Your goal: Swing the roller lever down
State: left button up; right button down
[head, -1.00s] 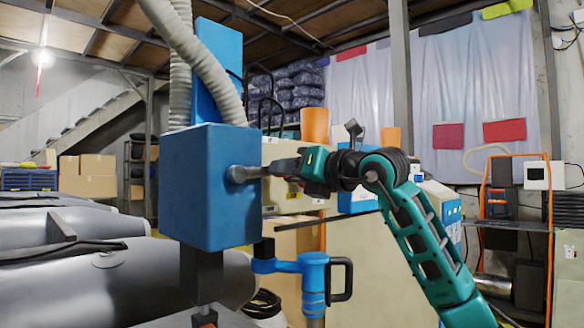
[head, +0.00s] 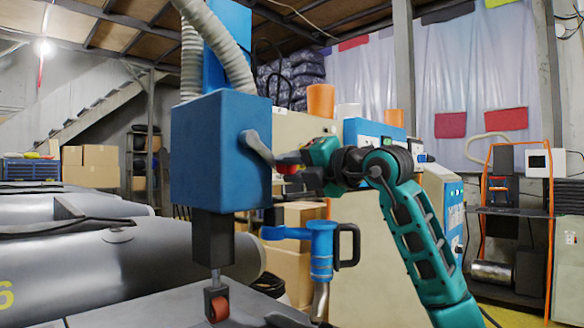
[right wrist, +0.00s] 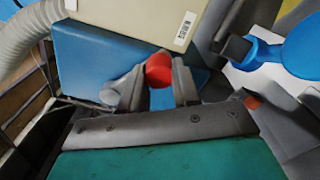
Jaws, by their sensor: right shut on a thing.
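The roller lever (head: 258,148) is a grey arm on the right face of a blue machine head (head: 213,150); it slants down to the right. My right gripper (head: 287,164) is shut on the lever's red knob; the knob (right wrist: 159,70) sits between both fingers in the right wrist view. Below the blue head, a red roller (head: 217,304) hangs on a metal rod from a dark block, close over the grey surface. I cannot tell whether the roller touches it. My left gripper is not in view.
A blue hot-air tool with a black handle (head: 322,250) hangs just right of the machine head, below my right gripper. Grey inflatable tubes (head: 120,275) lie at the left. An orange-framed shelf (head: 515,215) stands at the right.

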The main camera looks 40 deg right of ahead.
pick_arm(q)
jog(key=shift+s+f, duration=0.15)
pick_arm(e)
jog(key=shift+a+f, duration=0.1)
jog(key=shift+f, duration=0.05)
jog(key=c, duration=0.8)
grip_release()
jog(key=shift+s, duration=0.1)
pick_arm(q)
jog(key=b, duration=0.1)
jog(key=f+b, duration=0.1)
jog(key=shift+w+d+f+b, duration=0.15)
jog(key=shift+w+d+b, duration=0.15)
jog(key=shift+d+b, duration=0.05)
pick_arm(e)
jog(key=s+d, duration=0.1)
jog(key=s, duration=1.1)
jog(key=shift+s, duration=0.35)
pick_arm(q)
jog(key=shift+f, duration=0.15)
pick_arm(e)
jog(key=shift+d, duration=0.1)
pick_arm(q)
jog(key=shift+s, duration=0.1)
